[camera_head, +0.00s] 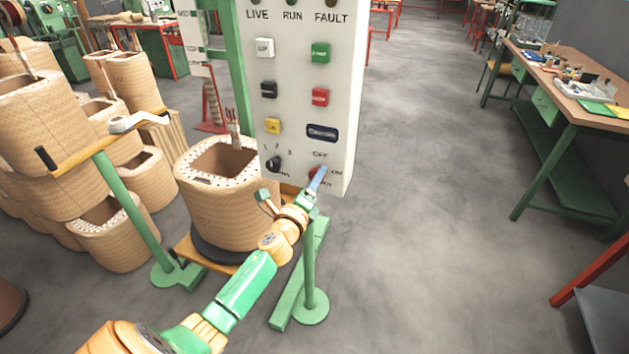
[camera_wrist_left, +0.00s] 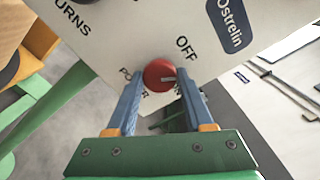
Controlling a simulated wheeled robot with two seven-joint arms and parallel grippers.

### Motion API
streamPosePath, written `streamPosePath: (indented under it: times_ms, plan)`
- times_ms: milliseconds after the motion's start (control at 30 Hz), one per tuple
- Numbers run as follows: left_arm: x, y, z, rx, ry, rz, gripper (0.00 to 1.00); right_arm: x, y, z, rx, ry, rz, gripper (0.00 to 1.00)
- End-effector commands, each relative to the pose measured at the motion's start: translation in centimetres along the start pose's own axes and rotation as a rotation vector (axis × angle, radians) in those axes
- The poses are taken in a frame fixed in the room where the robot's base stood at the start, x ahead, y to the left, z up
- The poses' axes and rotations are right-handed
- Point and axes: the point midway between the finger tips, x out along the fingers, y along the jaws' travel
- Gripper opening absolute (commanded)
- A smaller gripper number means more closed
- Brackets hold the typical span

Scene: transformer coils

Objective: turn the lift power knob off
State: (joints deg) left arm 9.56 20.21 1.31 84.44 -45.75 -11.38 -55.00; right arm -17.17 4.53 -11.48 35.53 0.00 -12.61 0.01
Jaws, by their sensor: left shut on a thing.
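The red lift power knob (camera_wrist_left: 159,75) is low on the white control panel, and in the head view the knob (camera_head: 314,173) is partly covered by my gripper. Its pale pointer mark points right in the left wrist view, toward a label mostly hidden by a finger, not toward OFF. My left gripper (camera_head: 318,180) is shut on the knob, with its blue fingers (camera_wrist_left: 160,85) on either side of it. The panel (camera_head: 344,110) carries the OFF label above the knob and ON to its right. My right gripper is not in view.
A black turns knob (camera_head: 274,164) sits left of the red one, below several coloured buttons. A large coil (camera_head: 215,205) stands behind the panel on a stand with green posts (camera_head: 309,255). More coils crowd the left. A workbench (camera_head: 575,85) is at right; the floor between is clear.

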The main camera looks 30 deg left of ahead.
Motion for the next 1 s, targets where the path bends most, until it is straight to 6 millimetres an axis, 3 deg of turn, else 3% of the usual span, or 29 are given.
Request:
streamPosePath:
  times_ms: [500, 1000]
  plan:
    - [0.01, -0.13, 0.03, -0.401, 0.000, -0.001, 0.00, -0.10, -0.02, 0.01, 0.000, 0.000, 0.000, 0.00]
    - [0.01, -0.13, 0.07, -0.538, -0.001, -0.001, 0.00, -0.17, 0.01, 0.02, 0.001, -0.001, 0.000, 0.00]
